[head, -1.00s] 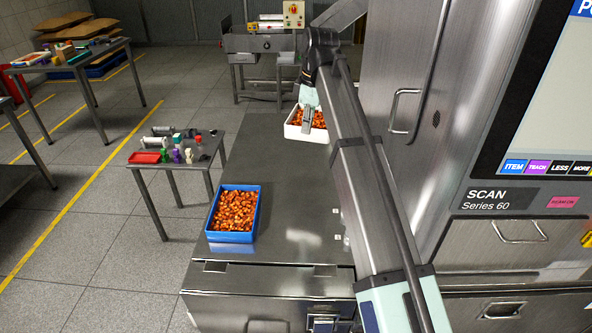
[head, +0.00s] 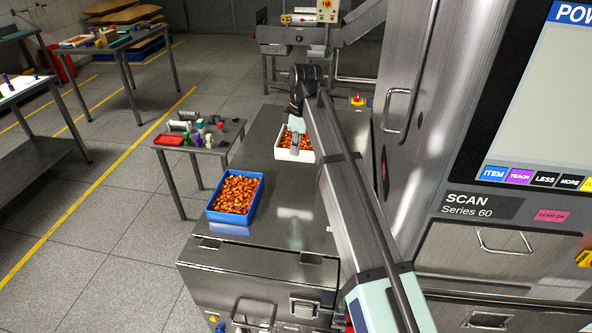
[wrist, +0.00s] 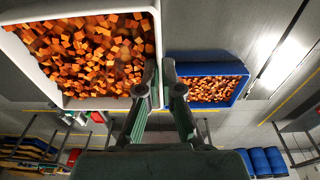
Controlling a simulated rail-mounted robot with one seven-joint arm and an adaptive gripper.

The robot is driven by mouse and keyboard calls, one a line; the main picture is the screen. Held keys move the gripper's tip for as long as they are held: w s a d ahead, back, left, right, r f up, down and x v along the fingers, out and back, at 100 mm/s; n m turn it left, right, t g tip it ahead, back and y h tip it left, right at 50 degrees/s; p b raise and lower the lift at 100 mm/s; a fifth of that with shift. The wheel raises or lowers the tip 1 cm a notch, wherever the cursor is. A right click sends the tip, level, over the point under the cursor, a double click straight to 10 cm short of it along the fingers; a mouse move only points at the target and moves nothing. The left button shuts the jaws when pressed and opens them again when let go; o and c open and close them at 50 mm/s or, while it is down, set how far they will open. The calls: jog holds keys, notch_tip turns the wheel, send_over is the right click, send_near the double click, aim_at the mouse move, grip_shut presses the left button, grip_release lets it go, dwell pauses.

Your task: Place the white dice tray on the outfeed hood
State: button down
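The white dice tray (head: 278,155), full of orange cubes, is over the far part of the steel outfeed hood (head: 285,205) in the head view. Whether its base touches the hood I cannot tell. It fills the upper left of the wrist view (wrist: 157,22). My gripper (wrist: 159,70) is closed on the tray's side wall, one finger inside the rim and one outside. In the head view my gripper (head: 295,149) comes down into the tray from above. The tray looks roughly level.
A blue tray (head: 208,213) of orange cubes sits on the hood's near left part, also seen in the wrist view (wrist: 245,92). Bare hood lies between the trays and to their right. The scanner cabinet (head: 405,65) rises at right. A small table (head: 185,150) stands left.

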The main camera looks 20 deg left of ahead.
notch_tip(320, 180, down, 10)
jog(key=shift+f+p, duration=0.15)
jog(key=shift+p, duration=0.95)
jog(key=shift+f, duration=0.1)
jog(key=c, duration=1.3)
grip_release()
jog(key=r+b, duration=0.1)
jog(key=r, duration=0.3)
jog(key=d+r+b, duration=0.1)
jog(key=r, duration=0.3)
jog(key=r+b, duration=0.1)
jog(key=r, duration=0.3)
jog(key=shift+d, duration=0.3)
